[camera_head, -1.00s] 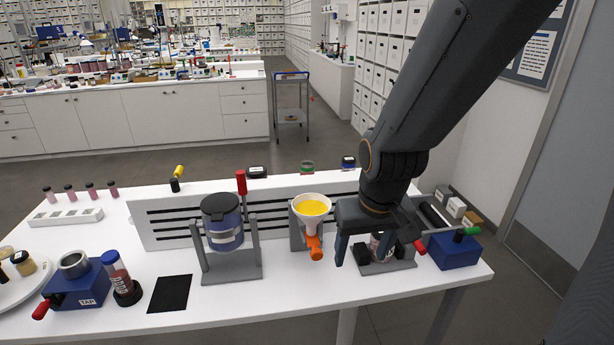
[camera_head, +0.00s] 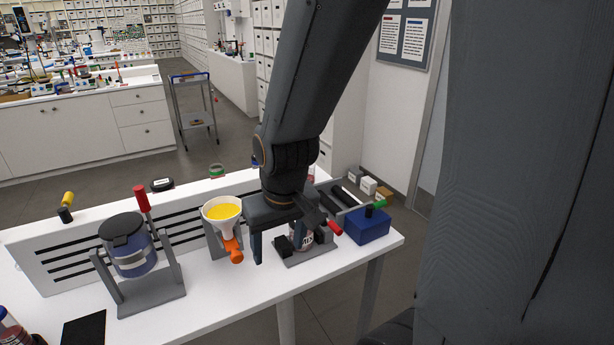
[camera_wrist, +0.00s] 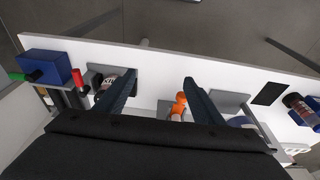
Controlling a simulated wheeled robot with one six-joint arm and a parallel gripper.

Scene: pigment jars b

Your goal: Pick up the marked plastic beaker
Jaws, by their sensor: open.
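A small jar or beaker with a dark-lettered label (camera_head: 300,238) stands in a grey holder with black blocks. Its label also shows in the wrist view (camera_wrist: 108,84). Its top is hidden by my gripper in the head view, so I cannot tell whether it is plastic. My gripper (camera_head: 277,246) is open, pointing down over the white bench, between the funnel and this holder. The labelled vessel is beside the left finger there, outside the gap.
A white funnel with yellow powder (camera_head: 222,211) and an orange handle (camera_head: 235,254) is close to my gripper. A lidded blue jar (camera_head: 127,246) sits in a grey stand. A blue box (camera_head: 367,226) stands near the bench's right end. A slotted white panel (camera_head: 70,262) runs behind.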

